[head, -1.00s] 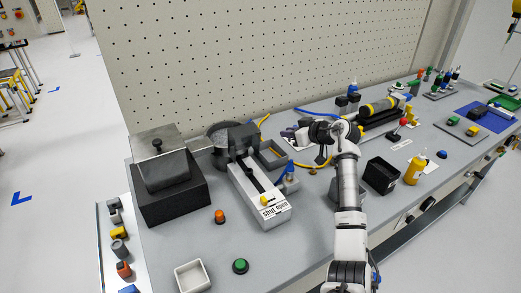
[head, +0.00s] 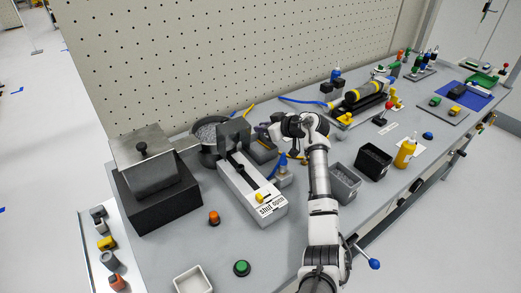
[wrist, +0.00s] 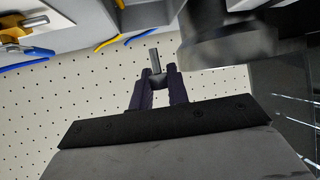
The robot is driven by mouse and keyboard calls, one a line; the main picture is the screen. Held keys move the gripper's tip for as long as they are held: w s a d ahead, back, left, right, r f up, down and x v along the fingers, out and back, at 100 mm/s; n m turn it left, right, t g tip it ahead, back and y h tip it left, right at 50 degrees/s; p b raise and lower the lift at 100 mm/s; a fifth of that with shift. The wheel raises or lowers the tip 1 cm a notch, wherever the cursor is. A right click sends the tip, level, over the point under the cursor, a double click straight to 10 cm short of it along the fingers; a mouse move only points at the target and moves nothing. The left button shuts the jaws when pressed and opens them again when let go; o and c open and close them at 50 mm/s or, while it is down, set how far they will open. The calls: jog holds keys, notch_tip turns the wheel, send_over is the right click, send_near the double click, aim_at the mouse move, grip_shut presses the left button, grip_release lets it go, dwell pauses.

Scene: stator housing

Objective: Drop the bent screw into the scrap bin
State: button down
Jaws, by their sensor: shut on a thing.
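My gripper (wrist: 159,78) has its dark purple fingers closed around a small grey metal screw, whose shank (wrist: 154,58) sticks out past the fingertips in the wrist view. I cannot tell a bend in it. In the head view my gripper (head: 263,129) is over the back of the bench, just right of the grey slide fixture, and the screw is too small to make out. Two open bins stand right of my arm: a grey one (head: 345,191) and a black one (head: 374,170), both with grey contents. I cannot tell which is the scrap bin.
The slide fixture (head: 246,187) with a "shut/open" label stands near my gripper, with a round dark bowl (head: 196,142) behind it. A black box (head: 157,205) is at left. A white tray (head: 193,280) and green button (head: 242,268) are in front. The pegboard (head: 200,60) rises behind.

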jog(key=shift+f, duration=0.55)
jog(key=c, duration=1.3)
grip_release()
jog(key=b+v, duration=0.3)
jog(key=v, duration=1)
jog(key=shift+s+d+r+b, duration=0.2)
jog(key=shift+s+d+b, duration=0.05)
jog(key=shift+s+b, duration=0.1)
